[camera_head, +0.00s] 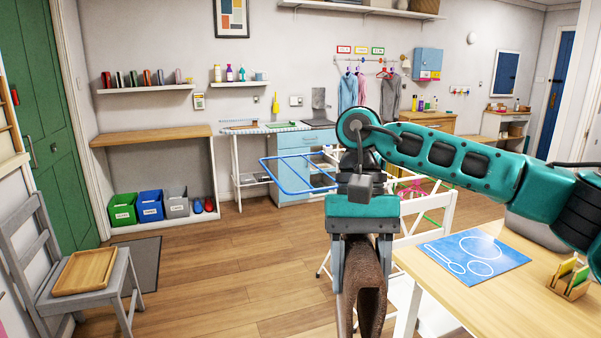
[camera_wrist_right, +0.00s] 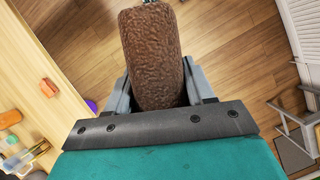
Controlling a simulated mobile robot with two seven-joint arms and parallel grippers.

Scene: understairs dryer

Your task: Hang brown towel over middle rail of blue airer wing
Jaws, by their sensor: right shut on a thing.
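My right gripper (camera_head: 361,255) is shut on the brown towel (camera_head: 366,285), which hangs down from its fingers in front of the white chair by the table. In the right wrist view the towel (camera_wrist_right: 153,55) is a thick brown fold between the two grey fingers (camera_wrist_right: 160,92). The blue airer wing (camera_head: 292,176) sticks out to the left beyond my gripper, with several blue rails. The towel is nearer to me than the wing and apart from it. My arm hides the right part of the airer; a green and pink part (camera_head: 425,195) shows behind it. My left gripper is not in view.
The wooden table (camera_head: 490,305) with a blue mat (camera_head: 475,255) stands at the right. A grey chair with a wooden tray (camera_head: 85,271) stands at the left. Storage bins (camera_head: 150,205) sit under a shelf at the back left. The floor (camera_head: 230,270) between is clear.

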